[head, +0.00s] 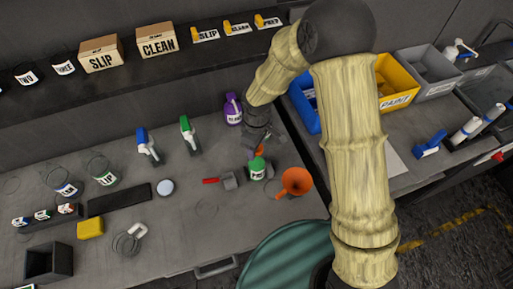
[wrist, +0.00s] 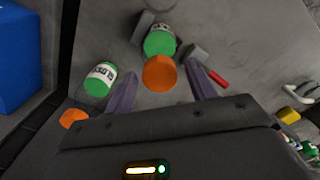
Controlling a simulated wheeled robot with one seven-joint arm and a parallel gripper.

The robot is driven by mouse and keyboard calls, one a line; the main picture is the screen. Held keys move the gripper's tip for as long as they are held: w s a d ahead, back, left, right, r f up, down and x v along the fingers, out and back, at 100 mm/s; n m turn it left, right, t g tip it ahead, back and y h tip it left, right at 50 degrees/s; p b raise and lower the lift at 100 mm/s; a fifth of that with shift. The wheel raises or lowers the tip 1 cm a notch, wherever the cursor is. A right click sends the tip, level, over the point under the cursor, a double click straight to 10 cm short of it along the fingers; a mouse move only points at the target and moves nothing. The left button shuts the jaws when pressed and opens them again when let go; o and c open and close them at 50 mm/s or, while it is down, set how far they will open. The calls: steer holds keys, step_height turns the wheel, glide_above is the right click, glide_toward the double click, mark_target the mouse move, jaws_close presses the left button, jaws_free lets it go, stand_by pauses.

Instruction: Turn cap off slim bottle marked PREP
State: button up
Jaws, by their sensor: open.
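An orange cap (wrist: 159,75) lies between my gripper's (wrist: 162,71) two fingers in the wrist view, with gaps at both sides. My gripper is open. The cap also shows in the head view (head: 260,149), under my gripper and partly hidden by it. The slim body below it is hidden, and I cannot read PREP on it. A green-topped container (wrist: 160,40) stands just past the cap; it also shows in the head view (head: 257,166). A green item marked GLOSS (wrist: 100,78) is left of the fingers in the wrist view.
An orange funnel (head: 296,181) stands right of the green-topped container. A red-handled tool (head: 228,181) lies to the left. A purple bottle (head: 233,109) stands behind. A blue bin (head: 303,97) is at the back right. The bench's front left is partly clear.

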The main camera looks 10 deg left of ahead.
steer(key=m+b, duration=0.1)
steer(key=m, duration=0.2)
steer(key=shift+f, duration=0.15)
steer(key=shift+m, duration=0.8)
steer(key=c, duration=1.1)
steer(key=shift+r, duration=0.2)
